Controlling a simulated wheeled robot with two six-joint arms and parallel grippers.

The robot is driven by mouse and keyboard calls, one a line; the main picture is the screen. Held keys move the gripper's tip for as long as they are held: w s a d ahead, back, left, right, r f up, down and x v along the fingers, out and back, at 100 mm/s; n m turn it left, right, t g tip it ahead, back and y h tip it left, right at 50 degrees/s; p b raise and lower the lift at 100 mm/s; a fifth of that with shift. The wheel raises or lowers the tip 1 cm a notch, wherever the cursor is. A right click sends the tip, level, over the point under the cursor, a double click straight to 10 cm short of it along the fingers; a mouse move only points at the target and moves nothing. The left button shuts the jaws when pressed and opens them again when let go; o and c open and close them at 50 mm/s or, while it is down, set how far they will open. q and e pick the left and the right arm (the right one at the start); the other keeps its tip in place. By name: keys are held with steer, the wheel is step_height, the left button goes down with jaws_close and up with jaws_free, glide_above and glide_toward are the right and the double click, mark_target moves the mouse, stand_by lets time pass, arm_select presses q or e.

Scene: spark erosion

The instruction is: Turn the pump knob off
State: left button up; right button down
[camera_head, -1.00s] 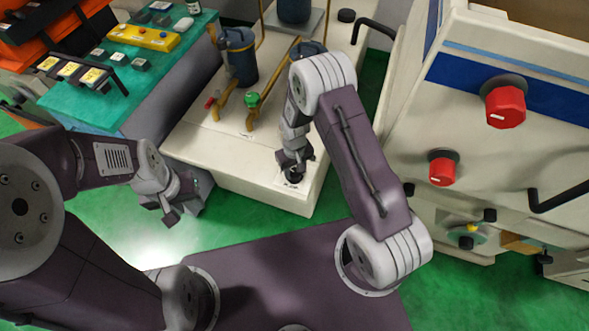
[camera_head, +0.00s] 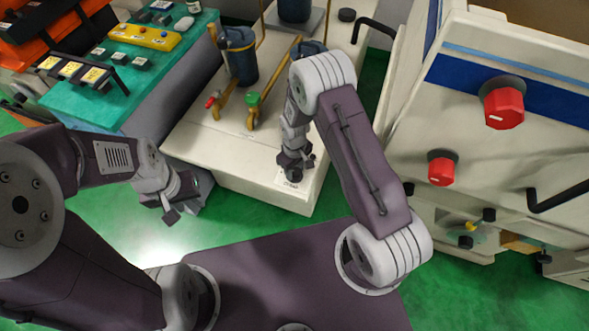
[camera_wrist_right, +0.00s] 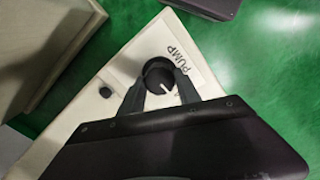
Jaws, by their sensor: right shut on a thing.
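The pump knob is a round black knob (camera_wrist_right: 158,73) with a white mark, on the corner of a cream machine top beside a white label reading PUMP (camera_wrist_right: 180,62). In the wrist view my right gripper (camera_wrist_right: 159,82) has one finger on each side of the knob and is shut on it. The knob's white mark points toward the lower right there. In the head view my right gripper (camera_head: 293,164) is at the machine's near corner and partly hides the knob. My left gripper (camera_head: 178,198) hangs left of the machine, apart from it; its finger opening is unclear.
Pipes with a green valve handle (camera_head: 253,98) and a red one (camera_head: 210,102) stand farther back. A cabinet with red knobs (camera_head: 503,107) is at right. A green-topped bench (camera_head: 125,75) is at left.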

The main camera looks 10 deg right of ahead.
mark_target(295, 171)
steer(key=c, duration=0.9)
jaws_free()
steer(key=shift+o, duration=0.2)
steer(key=shift+r, duration=0.1)
step_height(295, 171, up, 9)
steer(key=shift+d, duration=0.15)
